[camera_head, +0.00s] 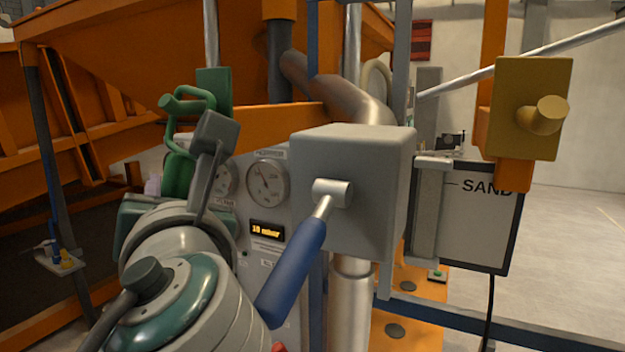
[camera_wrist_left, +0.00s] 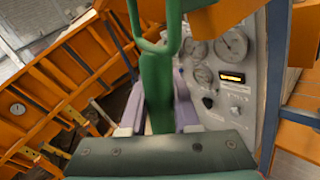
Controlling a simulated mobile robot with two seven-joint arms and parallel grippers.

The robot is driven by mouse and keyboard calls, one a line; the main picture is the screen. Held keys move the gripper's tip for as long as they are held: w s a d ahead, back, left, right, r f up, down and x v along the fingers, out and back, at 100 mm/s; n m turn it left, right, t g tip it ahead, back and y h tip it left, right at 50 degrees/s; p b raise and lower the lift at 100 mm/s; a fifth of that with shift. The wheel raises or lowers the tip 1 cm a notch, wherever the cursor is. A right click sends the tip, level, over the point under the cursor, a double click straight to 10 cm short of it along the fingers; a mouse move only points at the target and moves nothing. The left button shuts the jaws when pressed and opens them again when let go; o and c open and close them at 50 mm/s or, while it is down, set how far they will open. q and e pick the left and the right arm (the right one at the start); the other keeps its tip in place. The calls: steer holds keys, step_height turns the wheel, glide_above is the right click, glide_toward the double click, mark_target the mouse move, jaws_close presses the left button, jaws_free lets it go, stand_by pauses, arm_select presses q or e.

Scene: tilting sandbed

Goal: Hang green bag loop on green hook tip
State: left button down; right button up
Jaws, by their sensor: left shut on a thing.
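The green hook is a green plate (camera_head: 213,88) with a short round-ended peg (camera_head: 172,104) pointing left, at the upper left of the head view. The green bag (camera_head: 178,174) hangs upright just below, with its thin loop (camera_head: 171,132) rising to the peg. Loop and peg overlap in this view, so I cannot tell whether the loop is around the peg or in front of it. My left gripper (camera_wrist_left: 158,118) is shut on the green bag, which stands between its fingers in the left wrist view. The loop (camera_wrist_left: 153,45) shows above them. My right gripper is not in view.
A grey box (camera_head: 365,180) with a blue-handled lever (camera_head: 292,272) stands close right of my left arm. A gauge panel (camera_head: 267,182) is behind. A yellow hook (camera_head: 530,105) and a SAND sign (camera_head: 470,225) are farther right. Orange framework fills the left.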

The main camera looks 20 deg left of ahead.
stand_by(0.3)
arm_select(q)
steer(key=c, duration=0.6)
jaws_free()
steer(key=shift+o, duration=0.2)
